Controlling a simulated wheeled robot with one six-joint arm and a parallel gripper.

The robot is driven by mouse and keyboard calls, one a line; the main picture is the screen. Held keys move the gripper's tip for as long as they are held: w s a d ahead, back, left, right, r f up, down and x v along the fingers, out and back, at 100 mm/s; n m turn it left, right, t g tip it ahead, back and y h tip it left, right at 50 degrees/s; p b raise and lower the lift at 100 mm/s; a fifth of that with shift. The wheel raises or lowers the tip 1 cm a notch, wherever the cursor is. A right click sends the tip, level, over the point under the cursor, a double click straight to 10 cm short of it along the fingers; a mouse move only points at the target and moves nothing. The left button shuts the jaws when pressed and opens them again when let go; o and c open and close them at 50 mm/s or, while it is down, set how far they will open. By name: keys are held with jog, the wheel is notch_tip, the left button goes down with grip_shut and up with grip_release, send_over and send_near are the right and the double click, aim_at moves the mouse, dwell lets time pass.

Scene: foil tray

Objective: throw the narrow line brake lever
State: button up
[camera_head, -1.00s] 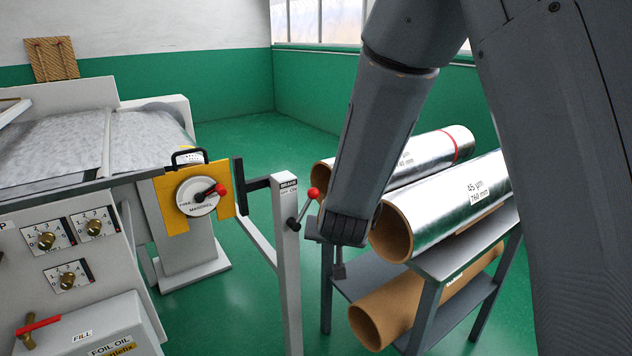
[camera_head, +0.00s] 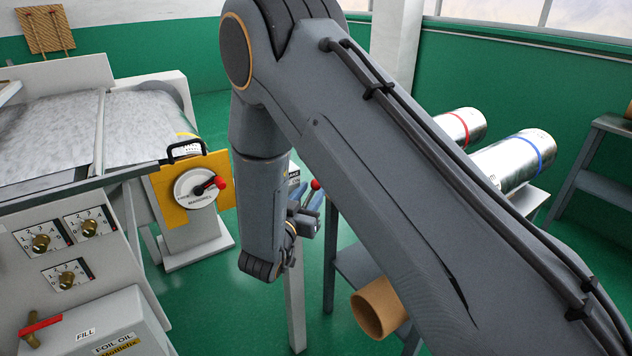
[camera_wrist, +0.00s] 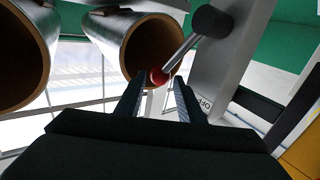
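The brake lever is a short grey rod with a red ball knob (camera_head: 315,184) on an upright grey post (camera_head: 296,312). In the wrist view the red knob (camera_wrist: 157,77) is on a rod from a dark round pivot on the post (camera_wrist: 226,58). My gripper (camera_head: 308,208) is at the lever, its two fingers open. In the wrist view my gripper (camera_wrist: 160,84) has the knob between or just beyond its fingertips; contact cannot be told. My arm hides part of the post and most of its label in the head view; "OFF" shows in the wrist view.
A yellow plate (camera_head: 168,201) with a red-knobbed dial (camera_head: 198,188) stands left of my forearm. A rack with foil rolls (camera_head: 517,158) and a cardboard tube (camera_head: 378,308) is at right, partly behind my arm. The control panel (camera_head: 60,228) is at left.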

aim_at(314, 187)
jog(key=shift+p+x, duration=0.45)
jog(key=shift+x, duration=1.8)
